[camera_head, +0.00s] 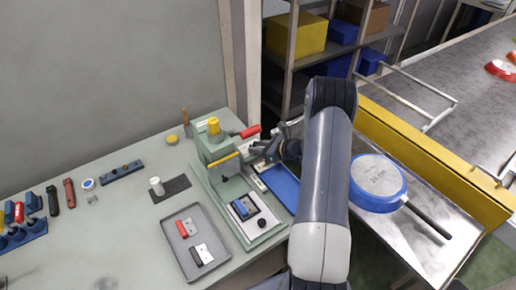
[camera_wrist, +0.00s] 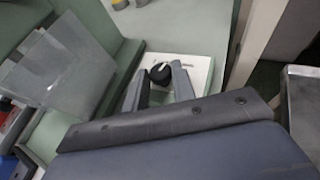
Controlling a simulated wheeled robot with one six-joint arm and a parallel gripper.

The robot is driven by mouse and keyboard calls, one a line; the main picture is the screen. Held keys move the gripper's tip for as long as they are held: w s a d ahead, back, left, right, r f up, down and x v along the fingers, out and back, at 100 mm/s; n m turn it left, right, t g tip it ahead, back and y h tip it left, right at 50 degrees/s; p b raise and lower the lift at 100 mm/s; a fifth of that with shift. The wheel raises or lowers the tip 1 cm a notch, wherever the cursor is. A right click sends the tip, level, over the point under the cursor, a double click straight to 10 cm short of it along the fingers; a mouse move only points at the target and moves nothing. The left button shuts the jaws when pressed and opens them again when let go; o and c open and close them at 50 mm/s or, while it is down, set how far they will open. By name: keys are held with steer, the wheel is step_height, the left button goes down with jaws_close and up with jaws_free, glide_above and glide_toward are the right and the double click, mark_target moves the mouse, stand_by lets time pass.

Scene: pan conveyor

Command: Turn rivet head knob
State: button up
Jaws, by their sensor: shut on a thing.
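The rivet head knob (camera_wrist: 161,71) is a round black knob with a white pointer mark, on a white panel (camera_wrist: 196,68) in the wrist view. My gripper (camera_wrist: 159,76) has one finger on each side of it and is shut on it. In the head view my gripper (camera_head: 268,151) reaches the right side of the green riveting machine (camera_head: 217,150). The knob cannot be made out there, hidden by my gripper. The machine has a yellow cap (camera_head: 213,126) and a red-ended lever (camera_head: 250,131).
A grey tray (camera_head: 184,263) with small parts lies in front of the machine. A blue pan (camera_head: 377,182) sits on a metal table to the right. Several tools lie on the bench's left side. A clear sheet (camera_wrist: 65,65) stands near the knob at left in the wrist view.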

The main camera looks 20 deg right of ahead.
steer(key=shift+a+f+m+t+h+b, duration=0.2)
steer(key=shift+m+t+h+b, duration=0.35)
steer(key=shift+b, duration=0.5)
steer(key=shift+s+r+m+t+h+b, duration=0.1)
steer(key=shift+r+m+t+h+b, duration=0.2)
steer(key=shift+m+h+b, duration=0.55)
steer(key=shift+f, duration=0.1)
steer(key=o, duration=1)
steer(key=shift+c, duration=0.2)
steer(key=b+v, duration=0.1)
steer(key=v, duration=1)
steer(key=shift+b, duration=0.35)
steer(key=shift+f, duration=0.1)
